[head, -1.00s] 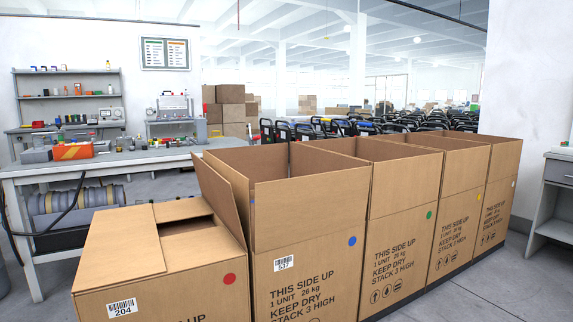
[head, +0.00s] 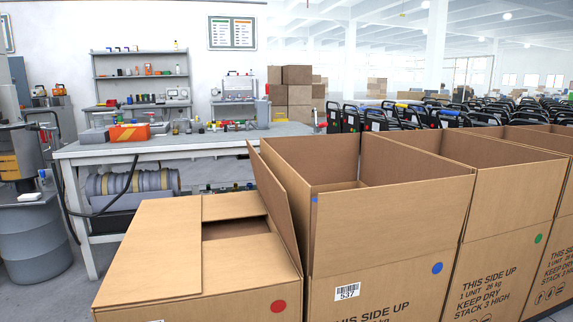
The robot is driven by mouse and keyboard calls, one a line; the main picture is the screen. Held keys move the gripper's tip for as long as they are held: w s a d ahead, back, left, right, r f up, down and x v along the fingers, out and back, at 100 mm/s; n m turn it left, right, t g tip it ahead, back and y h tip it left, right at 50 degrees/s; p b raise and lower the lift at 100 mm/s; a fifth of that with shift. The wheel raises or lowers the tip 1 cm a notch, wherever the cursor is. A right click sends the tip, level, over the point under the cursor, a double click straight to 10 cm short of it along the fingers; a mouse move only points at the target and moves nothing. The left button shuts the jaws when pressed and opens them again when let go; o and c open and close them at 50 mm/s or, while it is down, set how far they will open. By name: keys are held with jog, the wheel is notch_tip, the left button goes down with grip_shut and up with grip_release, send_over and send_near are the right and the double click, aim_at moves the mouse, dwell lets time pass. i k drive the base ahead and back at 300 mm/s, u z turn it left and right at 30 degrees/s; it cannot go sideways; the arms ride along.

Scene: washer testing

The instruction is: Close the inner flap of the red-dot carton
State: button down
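The red-dot carton (head: 150,255) stands at the lower left of the head view, with a red dot (head: 278,306) on its front face. Its left flap and front flap lie flat over the top. A dark gap (head: 236,229) shows between the flaps towards the back right. One tall flap (head: 278,200) stands up at its right side, leaning against or close to the blue-dot carton; I cannot tell whether they touch. My gripper is not in view.
The blue-dot carton (head: 400,215) stands open at the right, with the green-dot carton (head: 515,195) beyond it. A workbench (head: 75,150) with tools is behind. A grey drum (head: 35,235) stands at the left. Floor is clear between drum and carton.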

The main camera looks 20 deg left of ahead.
aim_at(273, 195)
jog(key=u, duration=0.65)
jog(key=i, duration=0.85)
jog(key=u, duration=0.95)
